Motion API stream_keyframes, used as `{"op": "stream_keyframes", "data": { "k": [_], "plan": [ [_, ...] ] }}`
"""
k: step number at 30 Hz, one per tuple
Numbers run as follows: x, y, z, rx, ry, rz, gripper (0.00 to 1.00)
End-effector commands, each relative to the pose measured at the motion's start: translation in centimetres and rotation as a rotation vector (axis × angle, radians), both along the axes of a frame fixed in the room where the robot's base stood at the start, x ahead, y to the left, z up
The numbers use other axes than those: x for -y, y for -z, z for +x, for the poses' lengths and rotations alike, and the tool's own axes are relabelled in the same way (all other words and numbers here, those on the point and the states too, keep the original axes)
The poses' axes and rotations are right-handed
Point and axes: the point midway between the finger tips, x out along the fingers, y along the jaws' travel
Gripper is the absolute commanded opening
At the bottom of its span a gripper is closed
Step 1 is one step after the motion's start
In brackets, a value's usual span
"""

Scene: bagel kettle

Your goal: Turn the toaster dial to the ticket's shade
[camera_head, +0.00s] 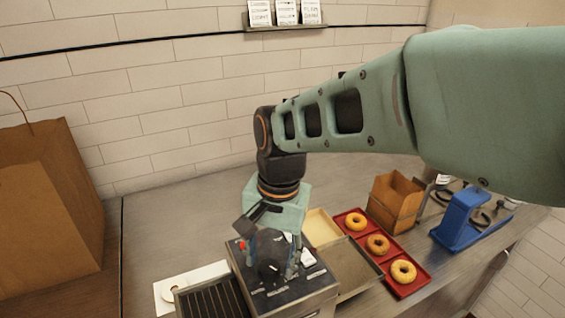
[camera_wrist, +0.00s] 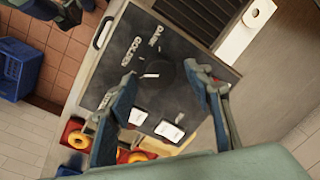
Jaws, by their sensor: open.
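The toaster (camera_head: 318,293) stands at the front of the counter with its dark control panel upward. In the wrist view, the panel (camera_wrist: 125,62) has a black round dial (camera_wrist: 172,82) with a short white mark on its left side. Labels reading DARK and GOLDEN lie at its upper left; another word left of the dial is hard to read. My gripper (camera_wrist: 163,92) is open, one finger on each side of the dial, with gaps visible; I cannot tell if either finger touches. Several tickets (camera_head: 286,12) stand on a wall rail, their print too small to read surely.
A red tray (camera_head: 421,283) with three bagels lies right of the toaster. Behind it are a brown box (camera_head: 397,202) and a blue tool (camera_head: 462,220). A paper bag (camera_head: 45,205) stands at left. White cards lie on the panel near my fingers. The counter behind is clear.

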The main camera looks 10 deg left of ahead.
Motion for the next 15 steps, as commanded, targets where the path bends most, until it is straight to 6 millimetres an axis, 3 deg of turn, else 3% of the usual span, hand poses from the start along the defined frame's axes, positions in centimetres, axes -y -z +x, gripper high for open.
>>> {"op": "stream_keyframes", "data": {
  "k": [1, 7, 15],
  "plan": [
    [-0.65, 0.93, -0.37, -0.009, -0.022, -0.028, 0.47],
    [-0.63, 0.90, -0.40, -0.010, -0.022, -0.028, 0.46],
    [-0.61, 0.92, -0.42, -0.010, -0.022, -0.029, 0.16]
  ]
}}
